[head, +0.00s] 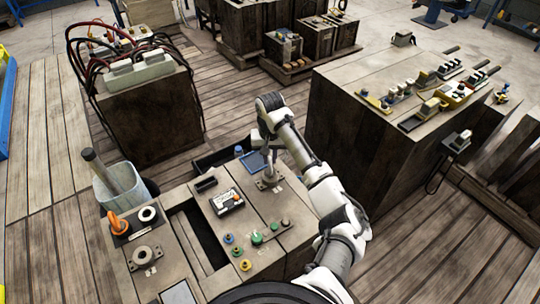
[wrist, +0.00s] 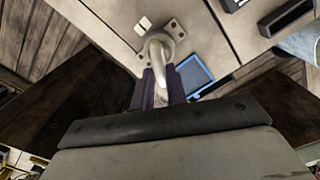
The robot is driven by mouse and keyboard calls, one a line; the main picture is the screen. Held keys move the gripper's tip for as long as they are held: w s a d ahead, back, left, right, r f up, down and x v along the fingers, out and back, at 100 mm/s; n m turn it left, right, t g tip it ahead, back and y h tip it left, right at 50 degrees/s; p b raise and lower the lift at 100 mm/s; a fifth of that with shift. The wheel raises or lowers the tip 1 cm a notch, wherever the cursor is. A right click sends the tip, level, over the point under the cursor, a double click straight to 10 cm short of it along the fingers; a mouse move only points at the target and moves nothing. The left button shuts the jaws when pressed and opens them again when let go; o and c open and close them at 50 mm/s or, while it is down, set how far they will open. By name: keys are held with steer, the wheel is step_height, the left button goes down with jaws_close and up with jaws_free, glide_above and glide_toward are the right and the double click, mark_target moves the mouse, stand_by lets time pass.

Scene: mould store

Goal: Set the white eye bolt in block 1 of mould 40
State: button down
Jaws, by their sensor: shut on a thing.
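In the head view my gripper (head: 268,150) points down over the same flange (head: 269,183), on the right-hand pale block (head: 262,207). The bolt is mostly hidden there. A small white label lies beside the flange.
A blue-framed tray (head: 252,161) lies close behind the flange. A boxed device (head: 226,201) and several coloured fittings (head: 258,239) stand on the block tops. An orange eye bolt (head: 118,224) and a white ring (head: 148,214) sit at left, near a bin (head: 118,190). A dark gap separates the blocks.

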steer(key=shift+f, duration=0.1)
steer(key=c, duration=1.3)
jaws_free()
